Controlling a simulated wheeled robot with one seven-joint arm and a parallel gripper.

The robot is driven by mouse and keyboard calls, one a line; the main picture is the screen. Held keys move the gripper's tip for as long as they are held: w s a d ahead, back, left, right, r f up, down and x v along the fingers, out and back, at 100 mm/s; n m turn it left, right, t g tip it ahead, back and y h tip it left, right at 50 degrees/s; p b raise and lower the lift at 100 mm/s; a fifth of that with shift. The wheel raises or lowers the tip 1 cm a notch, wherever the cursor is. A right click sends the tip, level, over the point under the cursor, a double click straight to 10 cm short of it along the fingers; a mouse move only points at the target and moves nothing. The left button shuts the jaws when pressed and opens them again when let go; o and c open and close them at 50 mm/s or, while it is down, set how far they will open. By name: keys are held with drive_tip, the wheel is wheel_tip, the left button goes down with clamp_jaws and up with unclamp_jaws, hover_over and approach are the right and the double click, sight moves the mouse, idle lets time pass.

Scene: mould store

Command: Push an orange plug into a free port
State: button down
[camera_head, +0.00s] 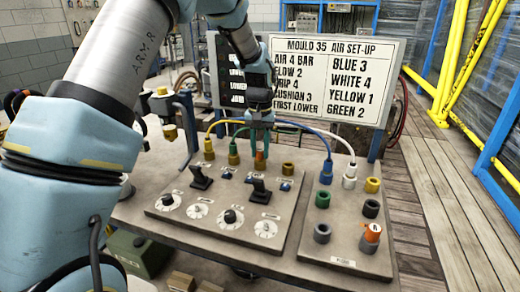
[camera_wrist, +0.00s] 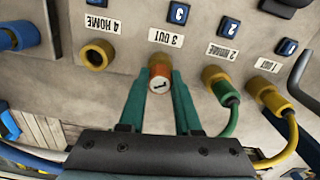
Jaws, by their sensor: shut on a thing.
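My gripper (camera_head: 260,148) points down at the back row of ports on the left panel. Its teal fingers are shut on an orange plug (camera_wrist: 160,72) with a white end marked 1; the plug also shows in the head view (camera_head: 260,162). The plug is at the 3 OUT port, whose body it mostly hides; I cannot tell how deep it sits. The brass 4 HOME port (camera_wrist: 97,54) beside it is empty and also shows in the head view (camera_head: 287,170). A second orange plug (camera_head: 371,236) with a white end stands on the right panel (camera_head: 345,250).
Yellow (camera_wrist: 268,91) and green (camera_wrist: 220,84) hoses are plugged into 1 OUT and 2 HOME, close beside my gripper. Blue (camera_head: 326,172) and white (camera_head: 350,174) plugs stand on the right panel, with hoses arching behind. A sign (camera_head: 335,75) stands behind. Switches (camera_head: 201,178) and dials stand in front.

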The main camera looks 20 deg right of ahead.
sight(260, 150)
drive_tip(key=shift+f, duration=0.1)
drive_tip(key=shift+c, duration=0.6)
unclamp_jaws()
drive_tip(key=shift+r+p, duration=2.7)
drive_tip(key=shift+r, duration=1.1)
